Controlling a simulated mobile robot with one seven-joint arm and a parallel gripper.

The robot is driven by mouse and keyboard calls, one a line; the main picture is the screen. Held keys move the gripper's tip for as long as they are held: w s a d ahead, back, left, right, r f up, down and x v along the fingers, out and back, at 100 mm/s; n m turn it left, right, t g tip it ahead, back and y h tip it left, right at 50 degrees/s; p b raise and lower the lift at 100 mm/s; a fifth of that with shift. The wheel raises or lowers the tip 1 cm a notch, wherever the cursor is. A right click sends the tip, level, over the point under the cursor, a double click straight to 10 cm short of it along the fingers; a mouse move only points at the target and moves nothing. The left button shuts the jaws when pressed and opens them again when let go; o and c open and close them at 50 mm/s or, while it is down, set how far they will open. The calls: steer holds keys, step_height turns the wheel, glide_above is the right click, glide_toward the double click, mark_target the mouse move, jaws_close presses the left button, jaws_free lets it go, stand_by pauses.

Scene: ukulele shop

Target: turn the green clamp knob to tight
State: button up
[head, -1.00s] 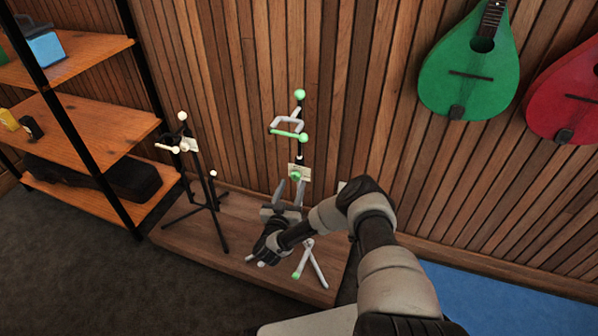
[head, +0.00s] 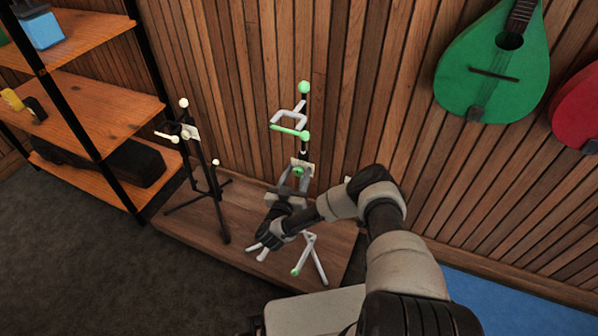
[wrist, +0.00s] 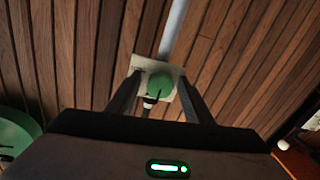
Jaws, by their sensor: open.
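The green clamp knob (head: 298,171) sits on the post of a stand with green tips, in front of a pale plate (head: 309,168). In the wrist view the round green knob (wrist: 160,86) lies in front of the pale square plate (wrist: 173,70). My gripper (head: 293,175) is open, with its two fingers pointing up at the knob. In the wrist view one finger of my gripper (wrist: 157,90) is on each side of the knob. I cannot tell whether either finger touches it. My gripper hides the lower part of the stand's post.
A second stand with cream tips (head: 205,160) is to the left on the same wooden platform (head: 225,250). Shelves (head: 95,130) stand at the far left. A green instrument (head: 495,65) and a red one (head: 580,110) hang on the slatted wall.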

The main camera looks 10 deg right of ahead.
steer(key=c, duration=1)
steer(key=shift+m, duration=1.5)
steer(key=o, duration=1)
steer(key=shift+s+a, duration=0.1)
steer(key=shift+s, duration=0.05)
